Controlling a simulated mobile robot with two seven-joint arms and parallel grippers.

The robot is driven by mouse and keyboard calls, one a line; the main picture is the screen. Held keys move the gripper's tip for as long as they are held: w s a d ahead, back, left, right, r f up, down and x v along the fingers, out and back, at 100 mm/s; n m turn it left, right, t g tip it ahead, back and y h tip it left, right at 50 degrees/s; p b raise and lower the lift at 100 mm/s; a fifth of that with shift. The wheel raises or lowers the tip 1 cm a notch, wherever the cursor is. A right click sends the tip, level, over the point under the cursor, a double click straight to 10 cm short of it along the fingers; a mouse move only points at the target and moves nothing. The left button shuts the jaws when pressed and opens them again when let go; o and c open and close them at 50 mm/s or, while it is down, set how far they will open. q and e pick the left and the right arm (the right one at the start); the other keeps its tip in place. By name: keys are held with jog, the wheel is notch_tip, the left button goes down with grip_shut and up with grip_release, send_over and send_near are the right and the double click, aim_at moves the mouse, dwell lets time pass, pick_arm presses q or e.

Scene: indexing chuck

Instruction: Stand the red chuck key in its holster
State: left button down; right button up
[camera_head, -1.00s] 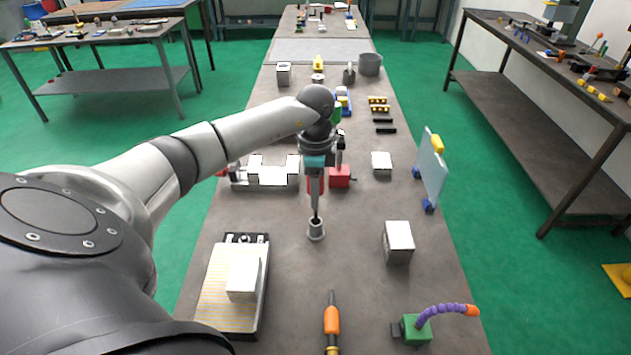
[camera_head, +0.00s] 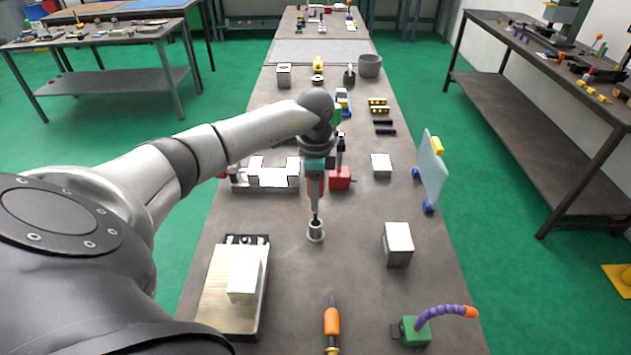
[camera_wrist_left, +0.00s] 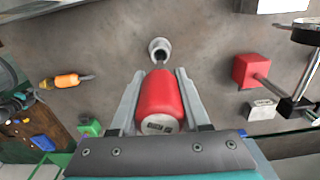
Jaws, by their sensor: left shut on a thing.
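My left gripper (camera_head: 315,205) is shut on the red chuck key, whose handle sits between the two fingers in the left wrist view (camera_wrist_left: 160,97). In the head view a sliver of the red handle (camera_head: 316,188) shows between the fingers. The key points down over the grey round holster (camera_head: 316,234), which stands on the bench. The dark shaft meets the holster's mouth; how deep the tip sits I cannot tell. The holster also shows in the wrist view (camera_wrist_left: 160,47), just beyond the handle. My right gripper is not in view.
A red block with a post (camera_head: 341,178) stands close behind the gripper. A metal block (camera_head: 398,245) is to the right, and a tray with a white block (camera_head: 215,290) to the left. An orange-handled tool (camera_head: 331,320) lies in front. The bench around the holster is clear.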

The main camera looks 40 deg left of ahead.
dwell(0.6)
pick_arm(q)
jog(key=shift+f+b, duration=1.45)
jog(key=shift+f, duration=1.5)
jog(key=shift+c, duration=1.5)
grip_release()
notch_tip(320, 180, up, 15)
jog(key=shift+r, duration=0.15)
